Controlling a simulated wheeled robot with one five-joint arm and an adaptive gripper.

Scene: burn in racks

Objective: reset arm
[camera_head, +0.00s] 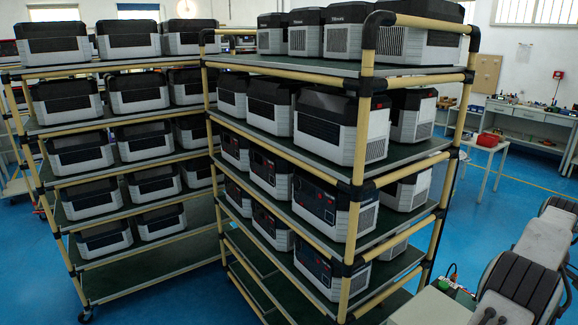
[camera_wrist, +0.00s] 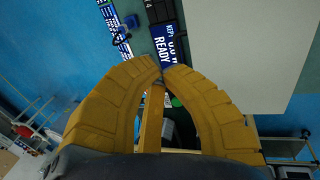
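My gripper (camera_wrist: 163,67) shows in the wrist view as two curved yellow fingers. Their tips come together at the middle of the picture, and no held object shows between them. A yellowish bar and dark items show through the gap between the fingers, beyond the gripper. In the head view, parts of my arm (camera_head: 520,283) show at the lower right; the fingers cannot be made out there.
Racks with tan rails stand at the left (camera_head: 150,270) and centre (camera_head: 361,130), loaded with several black-and-white units (camera_head: 325,128). A workbench (camera_head: 527,112) stands at the right. The wrist view shows a pale tabletop (camera_wrist: 250,45) and a blue-and-white READY sign (camera_wrist: 171,42).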

